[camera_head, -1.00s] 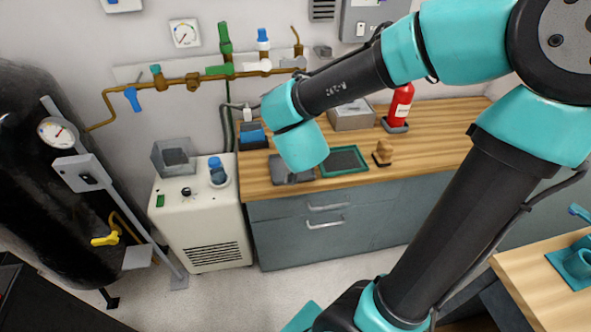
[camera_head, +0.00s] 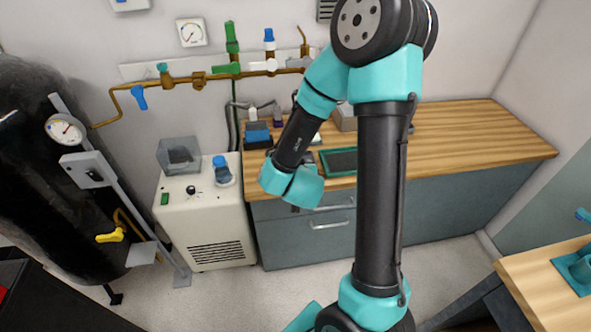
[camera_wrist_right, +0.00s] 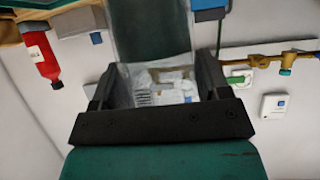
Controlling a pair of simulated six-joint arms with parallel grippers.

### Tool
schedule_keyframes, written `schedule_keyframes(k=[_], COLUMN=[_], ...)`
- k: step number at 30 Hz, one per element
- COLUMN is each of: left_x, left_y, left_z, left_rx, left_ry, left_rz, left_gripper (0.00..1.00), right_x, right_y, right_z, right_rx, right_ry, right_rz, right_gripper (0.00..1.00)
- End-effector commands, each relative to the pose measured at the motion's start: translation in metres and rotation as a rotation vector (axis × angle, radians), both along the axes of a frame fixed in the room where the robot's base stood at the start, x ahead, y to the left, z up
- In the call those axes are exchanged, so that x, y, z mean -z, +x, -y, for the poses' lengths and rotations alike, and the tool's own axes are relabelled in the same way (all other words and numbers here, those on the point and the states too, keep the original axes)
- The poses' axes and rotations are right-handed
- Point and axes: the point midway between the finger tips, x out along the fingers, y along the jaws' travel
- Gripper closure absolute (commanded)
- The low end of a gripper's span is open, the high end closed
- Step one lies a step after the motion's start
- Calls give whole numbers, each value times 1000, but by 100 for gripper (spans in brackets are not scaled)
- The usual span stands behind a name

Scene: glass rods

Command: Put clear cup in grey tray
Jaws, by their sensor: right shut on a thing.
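My right gripper (camera_wrist_right: 158,64) is shut on a clear, see-through, straight-sided thing, which looks like the clear cup (camera_wrist_right: 160,86). Background shows through it, so its contents and tilt are hard to tell. In the head view my right arm reaches over the front of the wooden counter. The grey tray is hidden behind this arm. My left gripper is not in view.
A green-rimmed dark tray (camera_head: 328,169) lies on the counter (camera_head: 480,140), partly behind my arm. A white machine (camera_head: 207,225) stands left, with a clear box (camera_head: 180,155) and blue-capped item (camera_head: 222,172) on top. The counter's right part is clear. Pipes run along the wall.

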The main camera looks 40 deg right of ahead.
Motion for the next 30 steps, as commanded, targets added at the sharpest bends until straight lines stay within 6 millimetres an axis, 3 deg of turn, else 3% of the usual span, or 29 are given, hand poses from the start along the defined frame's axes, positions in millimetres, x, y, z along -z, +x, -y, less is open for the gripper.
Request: schedule_keyframes(k=[1, 6, 20, 26, 30], left_x=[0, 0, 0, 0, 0], left_y=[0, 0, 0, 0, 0], left_z=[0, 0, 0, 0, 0], left_rx=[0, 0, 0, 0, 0], left_ry=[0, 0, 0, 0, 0], left_rz=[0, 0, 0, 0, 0], left_gripper=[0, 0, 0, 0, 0], right_x=[12, 33, 38, 39, 42], right_y=[0, 2, 3, 14, 30], right_z=[-2, -6, -6, 12, 36], right_rx=[-12, -38, -43, -32, -23], right_ry=[1, 0, -2, -2, -3], right_rz=[-8, -4, 1, 2, 2], right_gripper=[54, 54, 54, 54, 54])
